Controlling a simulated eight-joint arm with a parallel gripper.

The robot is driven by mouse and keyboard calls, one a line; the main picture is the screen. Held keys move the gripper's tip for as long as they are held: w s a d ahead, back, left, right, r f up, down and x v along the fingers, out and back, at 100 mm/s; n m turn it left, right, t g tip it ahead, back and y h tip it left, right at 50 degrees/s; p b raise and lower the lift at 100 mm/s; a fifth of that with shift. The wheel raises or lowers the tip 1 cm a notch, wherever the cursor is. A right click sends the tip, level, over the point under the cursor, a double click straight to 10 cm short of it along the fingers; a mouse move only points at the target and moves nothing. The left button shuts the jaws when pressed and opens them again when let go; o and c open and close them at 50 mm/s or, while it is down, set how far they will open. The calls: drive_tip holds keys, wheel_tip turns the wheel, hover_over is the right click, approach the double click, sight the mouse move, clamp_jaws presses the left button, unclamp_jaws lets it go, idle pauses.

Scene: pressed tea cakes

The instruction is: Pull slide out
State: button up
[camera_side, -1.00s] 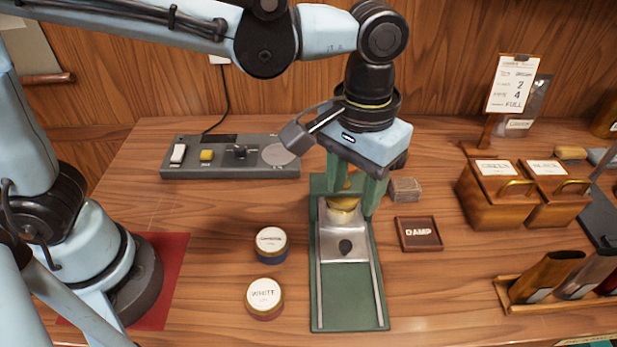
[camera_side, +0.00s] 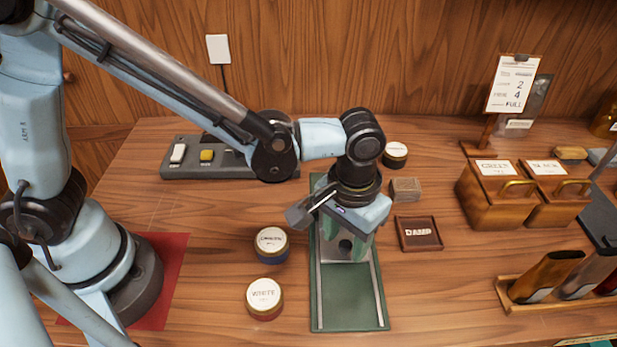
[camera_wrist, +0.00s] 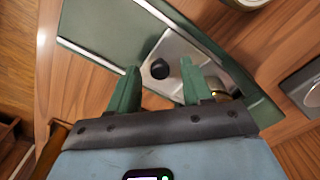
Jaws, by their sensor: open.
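The slide is a silver metal plate (camera_side: 346,257) with a black knob (camera_wrist: 160,69), set between two rails on a green base (camera_side: 350,300). The plate sits toward the back of the base, and the front part of the base is bare. My gripper (camera_side: 346,240) is low over the slide, with the knob showing between its green fingers. In the wrist view my gripper (camera_wrist: 158,82) is open, one finger on each side of the knob and apart from it. A brass cup (camera_wrist: 215,86) shows beside the right finger; in the side view my gripper hides it.
Two labelled tins, one dark blue (camera_side: 271,245) and one marked WHITE (camera_side: 264,298), stand left of the base. A DAMP tray (camera_side: 419,234) lies to its right. A grey control panel (camera_side: 185,172) and another tin (camera_side: 395,154) are behind. The front of the base is clear.

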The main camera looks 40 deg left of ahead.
clamp_jaws()
idle(0.3)
drive_tip(key=s+d, duration=0.7)
drive_tip(key=shift+s+d, duration=0.25)
drive_tip(key=shift+d, duration=0.05)
unclamp_jaws()
wheel_tip(320, 180, up, 12)
idle(0.8)
